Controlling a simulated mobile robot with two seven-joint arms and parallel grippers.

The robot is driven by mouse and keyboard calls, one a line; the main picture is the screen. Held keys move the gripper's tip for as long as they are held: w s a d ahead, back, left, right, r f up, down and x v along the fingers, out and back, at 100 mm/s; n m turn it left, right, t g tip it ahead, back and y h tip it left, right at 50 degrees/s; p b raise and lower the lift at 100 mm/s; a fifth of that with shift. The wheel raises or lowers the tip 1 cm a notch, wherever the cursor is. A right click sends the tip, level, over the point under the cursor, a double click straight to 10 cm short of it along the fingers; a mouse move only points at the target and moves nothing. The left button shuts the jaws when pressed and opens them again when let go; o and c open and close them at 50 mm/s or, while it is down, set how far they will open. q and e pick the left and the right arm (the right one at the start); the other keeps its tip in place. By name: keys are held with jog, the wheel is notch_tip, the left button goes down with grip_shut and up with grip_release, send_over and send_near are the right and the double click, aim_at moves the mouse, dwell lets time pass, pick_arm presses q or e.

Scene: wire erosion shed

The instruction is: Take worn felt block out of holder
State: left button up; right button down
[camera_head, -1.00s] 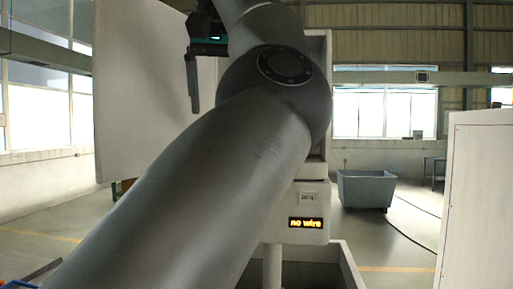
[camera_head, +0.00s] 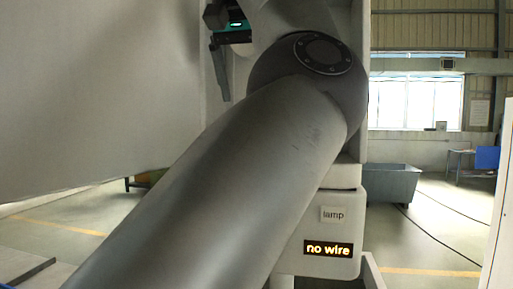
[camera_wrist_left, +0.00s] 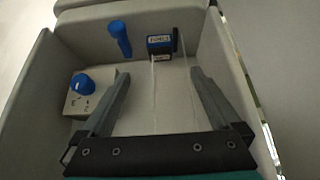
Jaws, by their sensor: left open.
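In the left wrist view my left gripper (camera_wrist_left: 158,76) is open, its two fingers apart with nothing between them. Beyond the fingertips a small dark holder (camera_wrist_left: 161,45) with a blue label sits on the back wall of a pale recess; the label is too small to read. I cannot tell the felt block apart from the holder. Thin pale wires run down from the holder's area. In the head view one dark finger of my left gripper (camera_head: 220,68) shows at the top, and my arm hides the recess. My right gripper is not in view.
A blue handle (camera_wrist_left: 120,38) sticks out left of the holder, and a box with a blue knob (camera_wrist_left: 81,84) is lower left. Pale recess walls stand close on both sides. The machine's display (camera_head: 328,249) reads "no wire". A grey bin (camera_head: 393,184) stands behind on the right.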

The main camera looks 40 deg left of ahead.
pick_arm(q)
jog(key=x, duration=0.5)
jog(key=shift+w+a+f, duration=0.15)
jog(key=shift+f, duration=0.1)
jog(key=shift+p+x, duration=0.4)
jog(key=shift+x, duration=2.05)
jog(key=shift+c, duration=0.4)
jog(key=c, duration=1.3)
jog(key=shift+c, duration=0.4)
jog(key=shift+r, duration=0.1)
